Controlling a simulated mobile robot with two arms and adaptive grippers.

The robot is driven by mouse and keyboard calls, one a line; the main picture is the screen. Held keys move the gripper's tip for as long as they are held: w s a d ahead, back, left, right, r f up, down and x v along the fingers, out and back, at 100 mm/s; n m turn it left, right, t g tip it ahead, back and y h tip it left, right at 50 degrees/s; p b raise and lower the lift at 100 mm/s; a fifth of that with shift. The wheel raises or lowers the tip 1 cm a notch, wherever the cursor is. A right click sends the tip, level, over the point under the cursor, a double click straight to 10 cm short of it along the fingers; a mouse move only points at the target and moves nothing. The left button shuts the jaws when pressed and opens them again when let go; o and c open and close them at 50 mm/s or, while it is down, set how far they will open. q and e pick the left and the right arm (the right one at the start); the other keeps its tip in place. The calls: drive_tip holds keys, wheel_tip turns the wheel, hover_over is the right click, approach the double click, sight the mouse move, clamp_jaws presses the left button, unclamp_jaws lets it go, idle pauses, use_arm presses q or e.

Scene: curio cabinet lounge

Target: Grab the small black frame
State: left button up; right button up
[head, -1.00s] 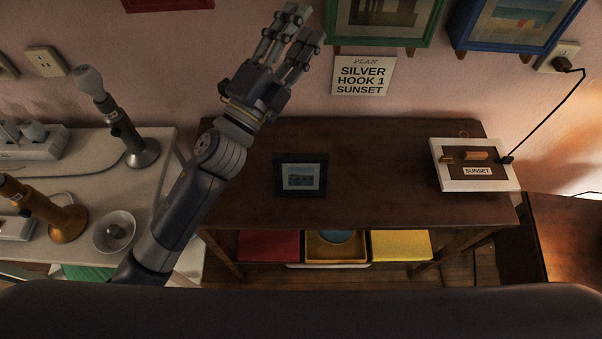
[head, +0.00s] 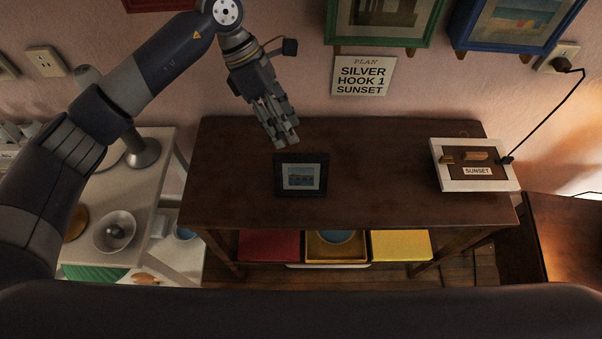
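The small black frame (head: 301,190) stands on the dark wooden table (head: 390,160), left of its middle, with a small landscape picture inside. My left gripper (head: 284,143) points down above the back of the table, just behind and up-left of the frame in the head view. It appears apart from the frame and holds nothing that I can see. Its fingers look close together from this angle, and the gap between them is not clear. My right gripper is not in view.
A white-bordered box labelled SUNSET (head: 431,168) with a cord sits at the table's right. A plan sign (head: 363,76) and larger green (head: 333,28) and blue frames (head: 464,30) hang behind. A white side table (head: 160,185) holds lamps and a bowl (head: 115,232). The table's middle is clear.

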sight(301, 155)
use_arm(q)
drive_tip(key=p+x, duration=0.1)
drive_tip(key=x, duration=0.4)
drive_tip(key=shift+f, duration=0.1)
drive_tip(key=shift+s+d+f, duration=0.1)
drive_tip(key=shift+d+f, duration=0.1)
drive_tip(key=shift+f, duration=0.05)
drive_tip(key=p+x, duration=0.2)
drive_tip(key=x, duration=0.2)
drive_tip(key=shift+d+f, duration=0.15)
drive_tip(key=shift+d, duration=0.05)
drive_tip(key=shift+f, duration=0.15)
drive_tip(key=shift+f+b, duration=0.25)
drive_tip(key=shift+b, duration=0.3)
clamp_jaws()
